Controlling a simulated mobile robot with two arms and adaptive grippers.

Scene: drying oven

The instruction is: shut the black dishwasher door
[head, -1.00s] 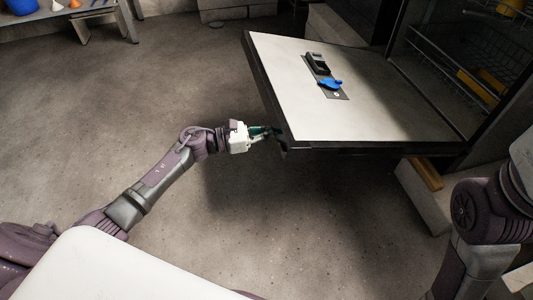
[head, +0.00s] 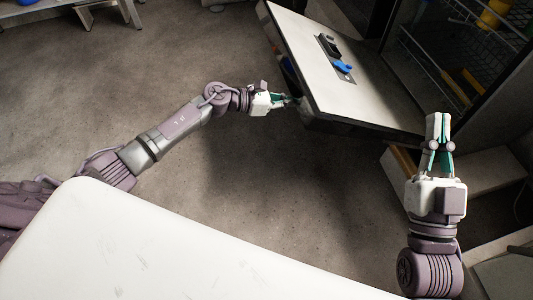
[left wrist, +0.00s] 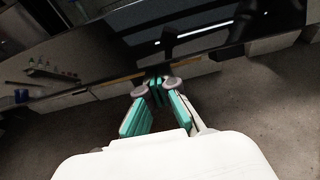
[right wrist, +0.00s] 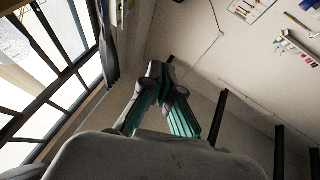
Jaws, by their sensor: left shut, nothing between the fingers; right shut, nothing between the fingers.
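The black dishwasher door (head: 385,98) hangs partly open in the head view, its pale inner panel facing up and tilted. Its glossy black outer side (left wrist: 215,30) fills the top of the left wrist view. My left gripper (head: 299,102) is shut and empty at the door's near left corner, at its edge or just under it; whether it touches is unclear. Its fingertips also show close to the black surface in the left wrist view (left wrist: 157,84). My right gripper (head: 438,120) is shut and empty, pointing up near the door's right side. It also shows in the right wrist view (right wrist: 160,72).
A black latch plate with a blue piece (head: 343,66) sits on the door's inner panel. A wire rack (head: 483,50) with yellow items is inside the machine at right. A pale block (head: 480,172) stands below the door. The floor (head: 120,90) at left is clear.

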